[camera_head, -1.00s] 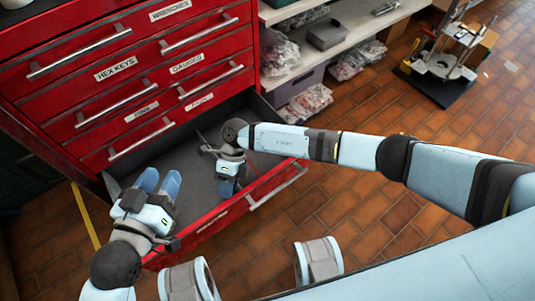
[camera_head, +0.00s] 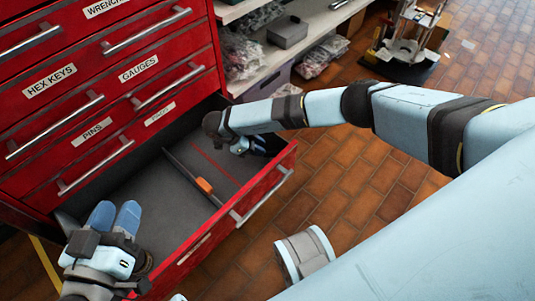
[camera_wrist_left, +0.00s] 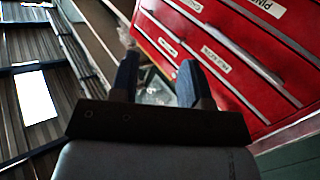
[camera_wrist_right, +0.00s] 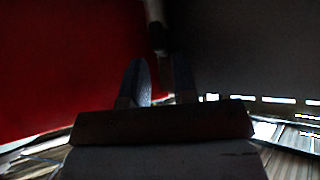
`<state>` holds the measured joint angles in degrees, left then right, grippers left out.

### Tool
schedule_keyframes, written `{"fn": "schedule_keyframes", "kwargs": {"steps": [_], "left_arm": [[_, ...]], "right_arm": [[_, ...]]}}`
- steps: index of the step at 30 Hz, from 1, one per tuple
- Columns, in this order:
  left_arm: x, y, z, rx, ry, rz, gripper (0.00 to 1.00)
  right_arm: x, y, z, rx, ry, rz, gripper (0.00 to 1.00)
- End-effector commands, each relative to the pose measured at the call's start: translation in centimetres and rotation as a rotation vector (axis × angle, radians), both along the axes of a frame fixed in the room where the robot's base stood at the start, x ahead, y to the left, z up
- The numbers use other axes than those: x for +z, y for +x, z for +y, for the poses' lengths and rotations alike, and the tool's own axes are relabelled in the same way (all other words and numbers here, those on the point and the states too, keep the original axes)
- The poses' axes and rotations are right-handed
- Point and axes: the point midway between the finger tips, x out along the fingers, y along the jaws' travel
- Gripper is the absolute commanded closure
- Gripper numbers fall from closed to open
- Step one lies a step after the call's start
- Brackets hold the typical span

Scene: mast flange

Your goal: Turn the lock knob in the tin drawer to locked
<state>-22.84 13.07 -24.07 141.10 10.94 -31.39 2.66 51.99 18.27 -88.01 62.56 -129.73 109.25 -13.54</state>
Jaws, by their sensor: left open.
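The open drawer (camera_head: 135,190) has a grey floor and a red front. A thin divider crosses it, with a small orange piece (camera_head: 204,186) on it; I cannot tell whether this is the lock knob. My right gripper (camera_head: 240,146) is low at the drawer's right end, apart from the orange piece and partly hidden by its wrist. In the dark right wrist view its fingers (camera_wrist_right: 160,82) stand apart, with a pale, dark-ended piece (camera_wrist_right: 155,22) beyond them; contact is unclear. My left gripper (camera_head: 114,216) is open and empty above the drawer's left front; it also shows in its wrist view (camera_wrist_left: 157,82).
The red cabinet (camera_head: 130,20) with closed, labelled drawers stands behind the open one. A shelf (camera_head: 300,35) with bags and a grey box (camera_head: 287,33) is at the right. A machine on a dark base (camera_head: 402,60) stands farther off. The tiled floor between is clear.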

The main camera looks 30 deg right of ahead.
Motion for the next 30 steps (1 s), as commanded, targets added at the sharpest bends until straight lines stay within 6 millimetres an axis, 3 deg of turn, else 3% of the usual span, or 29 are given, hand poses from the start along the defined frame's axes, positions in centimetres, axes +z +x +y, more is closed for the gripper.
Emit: {"fn": "schedule_keyframes", "kwargs": {"steps": [1, 7, 19, 20, 23, 30], "left_arm": [[-0.2, 0.2, 0.1, 0.000, 0.010, -0.020, 0.57], [0.0, 0.7, 0.4, 0.002, 0.039, -0.070, 0.57], [0.2, 0.8, 0.5, 0.002, 0.050, -0.090, 0.57], [0.2, 0.8, 0.5, 0.002, 0.050, -0.090, 0.57], [0.2, 0.8, 0.5, 0.002, 0.050, -0.090, 0.57], [0.4, 0.8, 0.5, 0.001, 0.048, -0.086, 0.57]], "right_arm": [[-1.0, -0.4, -0.7, -0.001, 0.000, 0.002, 0.74], [-2.7, -1.1, -2.2, -0.001, 0.001, 0.000, 0.74], [-3.2, -1.4, -2.8, 0.000, 0.002, 0.001, 0.74], [-3.2, -1.4, -2.8, 0.000, 0.002, 0.001, 0.77], [-3.1, -1.4, -2.8, 0.000, 0.002, 0.001, 1.00], [-3.1, -1.3, -2.8, -0.049, 0.002, 0.001, 1.00]]}}
